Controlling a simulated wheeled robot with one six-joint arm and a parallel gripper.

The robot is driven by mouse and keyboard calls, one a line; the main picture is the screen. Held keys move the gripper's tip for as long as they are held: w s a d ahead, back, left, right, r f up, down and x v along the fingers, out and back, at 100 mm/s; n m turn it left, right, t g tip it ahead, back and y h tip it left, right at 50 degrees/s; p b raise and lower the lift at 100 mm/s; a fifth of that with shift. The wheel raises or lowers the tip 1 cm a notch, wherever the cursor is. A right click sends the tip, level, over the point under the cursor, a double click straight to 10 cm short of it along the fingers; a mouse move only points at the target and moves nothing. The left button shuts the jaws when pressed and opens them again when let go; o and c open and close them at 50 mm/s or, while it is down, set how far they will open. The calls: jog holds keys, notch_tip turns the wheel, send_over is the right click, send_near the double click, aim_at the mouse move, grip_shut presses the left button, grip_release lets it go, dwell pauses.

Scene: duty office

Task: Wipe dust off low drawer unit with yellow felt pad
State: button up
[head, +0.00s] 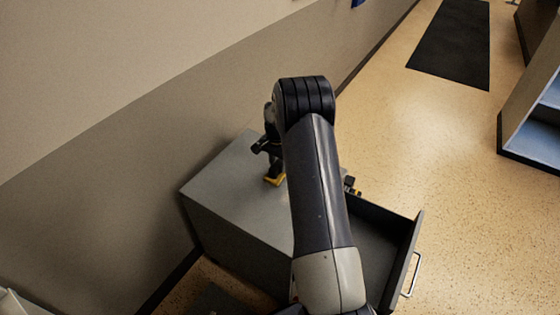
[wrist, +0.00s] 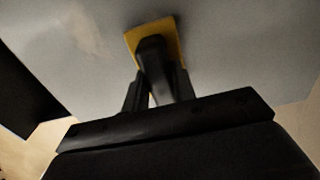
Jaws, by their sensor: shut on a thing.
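The low drawer unit (head: 222,187) is a grey cabinet against the wall, with its drawer (head: 376,250) pulled open on the right. The yellow felt pad (head: 273,181) is on the unit's top, partly hidden by my arm. In the wrist view, the yellow pad (wrist: 131,37) lies against the grey top (wrist: 230,50), with a dark handle on it. My gripper (wrist: 160,88) is shut on that handle. A faint brownish patch of dust (wrist: 82,35) shows on the top, left of the pad. My arm hides much of the unit's top in the head view.
The open drawer with its metal handle (head: 412,275) juts into the floor space at the right. The wall (head: 120,150) stands close behind the unit. A dark mat (head: 452,45) and a shelf unit (head: 535,125) are farther off. The floor between is clear.

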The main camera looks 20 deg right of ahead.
jog(key=shift+s+a+r, duration=0.1)
jog(key=shift+s+a, duration=0.65)
jog(key=shift+a, duration=0.35)
jog(key=shift+s+a, duration=0.5)
jog(key=shift+a, duration=0.25)
jog(key=shift+s+a, duration=0.45)
jog(key=shift+a, duration=0.25)
jog(key=shift+s+a, duration=0.5)
jog(key=shift+a, duration=0.25)
jog(key=shift+s+a, duration=0.5)
jog(key=shift+a, duration=0.25)
notch_tip(320, 180, up, 6)
jog(key=p, duration=0.3)
jog(key=shift+p, duration=0.3)
notch_tip(320, 180, up, 3)
jog(key=shift+p, duration=1)
